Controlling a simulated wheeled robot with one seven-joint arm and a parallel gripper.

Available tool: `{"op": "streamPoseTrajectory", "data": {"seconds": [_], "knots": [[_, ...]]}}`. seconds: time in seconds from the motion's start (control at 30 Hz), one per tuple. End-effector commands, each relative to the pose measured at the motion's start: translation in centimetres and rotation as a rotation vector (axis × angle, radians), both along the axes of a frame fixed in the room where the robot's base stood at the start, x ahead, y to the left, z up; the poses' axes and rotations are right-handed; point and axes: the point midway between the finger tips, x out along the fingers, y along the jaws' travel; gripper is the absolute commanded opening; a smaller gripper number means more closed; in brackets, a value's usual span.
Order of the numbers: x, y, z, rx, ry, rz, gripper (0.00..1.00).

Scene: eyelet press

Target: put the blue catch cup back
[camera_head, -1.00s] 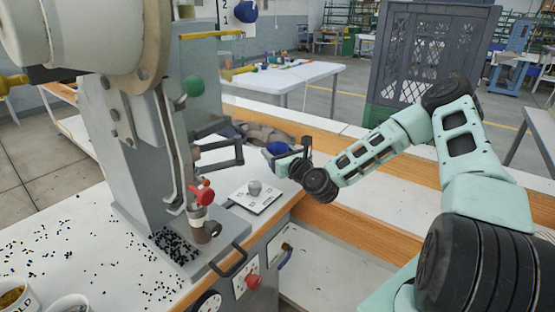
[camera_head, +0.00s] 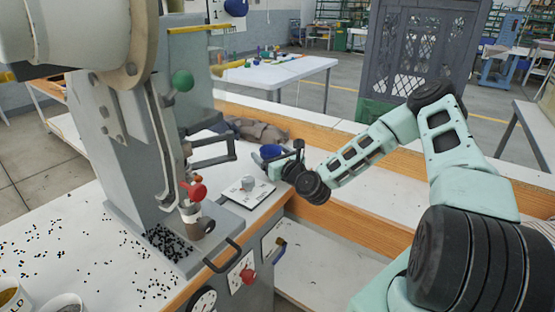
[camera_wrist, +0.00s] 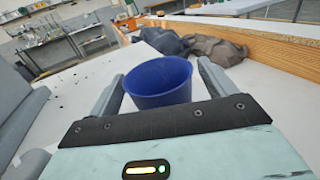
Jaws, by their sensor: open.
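The blue catch cup (camera_head: 270,151) is at the back of the white bench, right of the press. In the wrist view the cup (camera_wrist: 158,82) is round, open at the top and empty as far as I see. My gripper (camera_head: 277,157) is open around it; in the wrist view one finger of my gripper (camera_wrist: 160,88) is on each side of the cup. I cannot tell whether the fingers touch it. The cup's base is hidden by my gripper. The grey press (camera_head: 140,150) has a red knob and a brown cylinder above a base plate.
Black eyelets (camera_head: 165,243) lie heaped on the press base and scattered over the bench. Grey-brown cloth (camera_head: 258,131) lies behind the cup. A wooden edge (camera_head: 345,223) runs along the bench. Mugs stand front left.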

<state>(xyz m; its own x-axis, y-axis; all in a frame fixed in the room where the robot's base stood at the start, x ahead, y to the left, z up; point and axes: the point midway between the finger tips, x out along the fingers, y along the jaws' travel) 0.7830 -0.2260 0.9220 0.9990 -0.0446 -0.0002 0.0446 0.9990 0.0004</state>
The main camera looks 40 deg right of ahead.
Motion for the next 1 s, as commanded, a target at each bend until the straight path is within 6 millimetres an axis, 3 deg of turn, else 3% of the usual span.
{"op": "streamPoseTrajectory", "data": {"seconds": [0.6, 1.0], "knots": [[-10.8, 0.5, -0.1, 0.001, 0.001, -0.001, 0.83], [-12.0, 0.5, 0.1, 0.000, 0.000, 0.000, 0.83]]}}
